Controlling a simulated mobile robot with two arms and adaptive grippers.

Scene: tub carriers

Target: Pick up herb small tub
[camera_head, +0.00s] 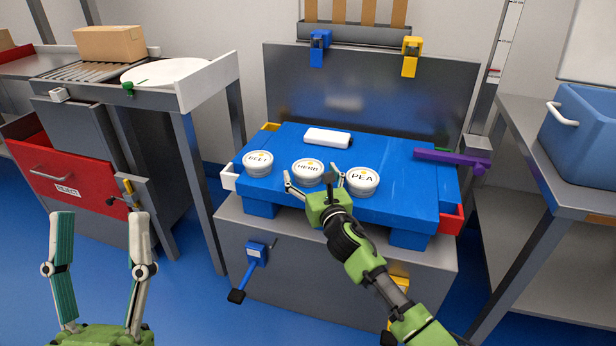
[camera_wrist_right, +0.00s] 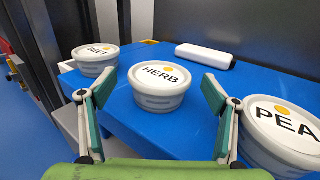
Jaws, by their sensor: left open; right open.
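The herb tub (camera_head: 308,172) is a small white round tub with a lid marked HERB. It stands upright on the blue platform, between the beet tub (camera_head: 258,163) and the pea tub (camera_head: 361,181). My right gripper (camera_head: 312,184) is open just in front of the herb tub. In the right wrist view the herb tub (camera_wrist_right: 158,90) lies beyond and between the two spread fingers (camera_wrist_right: 160,105), and they look apart from it. The right finger overlaps the edge of the pea tub (camera_wrist_right: 283,130) in that view. My left gripper (camera_head: 103,245) is open and empty at the lower left, away from the platform.
The blue platform (camera_head: 408,200) has a white block (camera_head: 327,138) lying behind the tubs. A purple lever (camera_head: 450,163) sticks out at its right. A grey panel (camera_head: 375,100) rises behind. A red drawer (camera_head: 70,165) is at left, and a blue bin (camera_head: 585,130) at right.

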